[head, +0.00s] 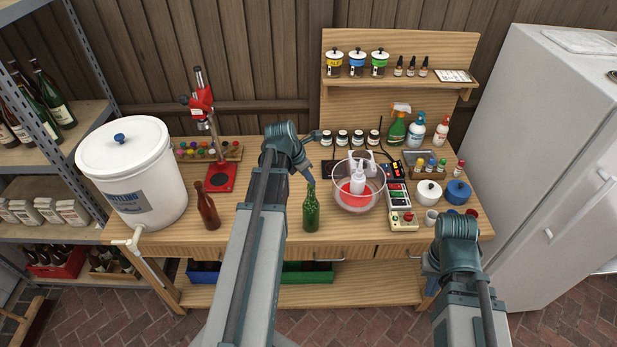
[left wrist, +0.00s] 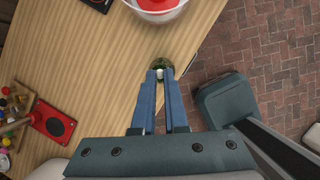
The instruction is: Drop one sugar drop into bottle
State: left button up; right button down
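The green bottle (head: 311,212) stands upright near the front edge of the bench. My left gripper (head: 310,181) points down just above its mouth in the head view. In the left wrist view the fingertips (left wrist: 159,74) are nearly together with a small white sugar drop (left wrist: 159,73) between them. The bottle (left wrist: 161,62) shows directly beyond the tips, its mouth partly hidden by them. The drop is too small to make out in the head view. My right arm is at the lower right, but its fingers are hidden.
A brown bottle (head: 207,207) and a red capper (head: 220,178) stand to the left. A clear bowl (head: 358,203) with red contents and a white bottle is close on the right. A white bucket (head: 137,178) fills the bench's left end.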

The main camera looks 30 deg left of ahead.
pick_arm(q)
jog(key=o, duration=0.5)
jog(key=shift+r, duration=0.15)
jog(key=p+v, duration=1.2)
jog(key=v, duration=0.1)
jog(key=shift+s+r+p, duration=0.2)
jog(key=shift+s+p, duration=0.05)
jog(key=shift+p, duration=0.1)
jog(key=s+d+f+m+g+y+b, duration=0.1)
jog(key=s+d+f+m+b, duration=0.2)
jog(key=d+f+m+b, duration=0.5)
jog(key=s+d+f+m+g+y+b, duration=0.1)
jog(key=s+d+f+m+b, duration=0.3)
jog(key=d+f+m+b, duration=0.4)
jog(key=s+d+f+m+g+y+b, duration=0.1)
jog(key=d+f+m+b, duration=0.7)
jog(key=d+m, duration=0.9)
jog(key=shift+s+f+m+g, duration=0.3)
jog(key=shift+s+f+m, duration=0.1)
jog(key=shift+s+m, duration=0.25)
jog(key=shift+s+f+m+g, duration=0.3)
jog(key=shift+s+f+m, duration=0.15)
jog(key=shift+s+m, duration=0.15)
